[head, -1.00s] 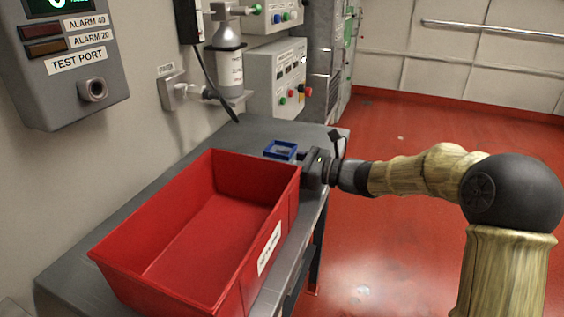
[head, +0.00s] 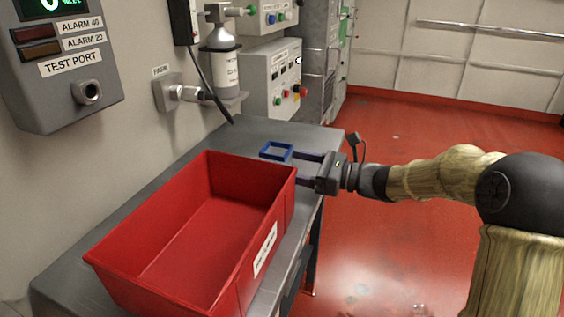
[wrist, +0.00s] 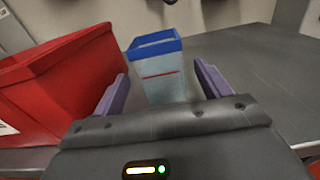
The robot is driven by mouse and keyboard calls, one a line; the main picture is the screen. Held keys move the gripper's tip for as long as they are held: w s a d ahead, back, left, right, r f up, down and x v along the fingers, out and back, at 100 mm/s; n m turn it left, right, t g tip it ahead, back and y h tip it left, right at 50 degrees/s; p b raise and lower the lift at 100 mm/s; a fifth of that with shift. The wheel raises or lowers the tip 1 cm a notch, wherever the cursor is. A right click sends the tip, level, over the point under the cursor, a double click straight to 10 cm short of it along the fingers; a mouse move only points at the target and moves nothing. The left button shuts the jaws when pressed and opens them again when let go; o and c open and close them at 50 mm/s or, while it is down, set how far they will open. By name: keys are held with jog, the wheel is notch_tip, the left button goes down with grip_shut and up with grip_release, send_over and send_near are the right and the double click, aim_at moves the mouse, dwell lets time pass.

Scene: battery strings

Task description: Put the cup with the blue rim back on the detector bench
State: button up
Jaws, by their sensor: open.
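The cup with the blue rim (head: 276,151) stands on the grey bench (head: 270,130), just behind the red bin. In the wrist view the cup (wrist: 162,75) is upright, square and see-through, with a red line on its side. My gripper (head: 306,170) is open at the right side of the bench, its fingers pointing left towards the cup. In the wrist view its two purple fingers (wrist: 163,88) are spread, with the cup beyond and between them, apart from both. The cup's lower part is hidden by my gripper body in the wrist view.
A large red bin (head: 262,250) fills the near part of the bench, close to the cup. A wall unit with a test port (head: 88,93), a gas bottle (head: 222,68) and a hanging black cable line the wall. The bench is bare behind the cup.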

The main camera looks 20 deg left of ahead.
jog(key=d, duration=0.7)
jog(key=shift+s, duration=0.3)
jog(key=shift+w, duration=0.1)
jog(key=w+d+f+m+t+h, duration=0.25)
jog(key=m+t+h, duration=0.2)
jog(key=m, duration=0.55)
jog(key=w+d+f+m+t+h, duration=0.25)
jog(key=d+m+t, duration=0.2)
jog(key=m, duration=0.55)
jog(key=s+d+f+m+h, duration=0.35)
jog(key=d+m+h, duration=0.35)
jog(key=m, duration=0.5)
jog(key=s+d+f+m+g+h, duration=0.1)
jog(key=s+d+f+m+g, duration=0.1)
jog(key=s+m, duration=0.5)
jog(key=s+d+f+m+g+h, duration=0.1)
jog(key=s+d+f+m+g, duration=0.2)
jog(key=s+m, duration=0.4)
jog(key=s+d+f+m+g+h, duration=0.2)
jog(key=s+f+m, duration=0.3)
jog(key=s+m, duration=0.2)
jog(key=shift+d+g, duration=0.3)
jog(key=shift+d, duration=0.05)
